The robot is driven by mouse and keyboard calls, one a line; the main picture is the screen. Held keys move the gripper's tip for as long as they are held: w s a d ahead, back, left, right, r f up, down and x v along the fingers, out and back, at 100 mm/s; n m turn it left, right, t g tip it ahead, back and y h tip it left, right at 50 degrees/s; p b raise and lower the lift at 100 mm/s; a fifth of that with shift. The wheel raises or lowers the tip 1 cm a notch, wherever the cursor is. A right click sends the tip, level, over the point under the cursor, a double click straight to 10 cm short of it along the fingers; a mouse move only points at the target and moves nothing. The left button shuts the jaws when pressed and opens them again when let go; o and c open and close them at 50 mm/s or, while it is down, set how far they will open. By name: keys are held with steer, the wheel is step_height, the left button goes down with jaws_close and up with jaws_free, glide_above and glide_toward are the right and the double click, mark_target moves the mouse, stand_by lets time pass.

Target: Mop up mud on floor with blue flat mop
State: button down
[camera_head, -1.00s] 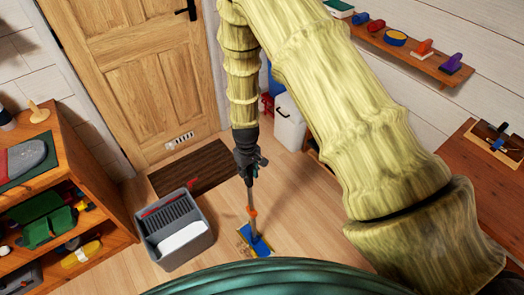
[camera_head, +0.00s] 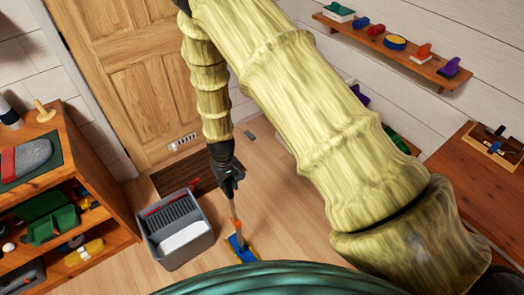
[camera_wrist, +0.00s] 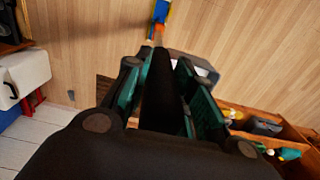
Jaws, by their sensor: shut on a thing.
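The blue flat mop (camera_head: 240,246) has a blue head with yellow edges, an orange joint and a thin handle. Its head is low at the floor, right of the grey bucket. I cannot tell whether the head touches the boards. My gripper (camera_head: 230,184) is shut on the mop handle, which slants down from it. In the wrist view the dark-green gripper fingers (camera_wrist: 160,88) flank the handle, and the mop head (camera_wrist: 163,12) shows at the top edge. I cannot make out mud on the floor; the mop head or my body may hide it.
The grey bucket (camera_head: 157,251) with a wringer stands close left of the mop. A dark doormat (camera_head: 172,178) lies before the wooden door. A shelf unit (camera_head: 108,212) stands at left, and a wooden table (camera_head: 465,170) at right. Boards right of the mop are clear.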

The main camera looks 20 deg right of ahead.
steer(key=shift+w+d+r+p, duration=0.1)
steer(key=shift+r+p, duration=0.8)
steer(key=shift+r, duration=0.95)
steer(key=shift+d+r+p, duration=0.1)
steer(key=shift+r+p, duration=0.8)
steer(key=shift+r, duration=0.95)
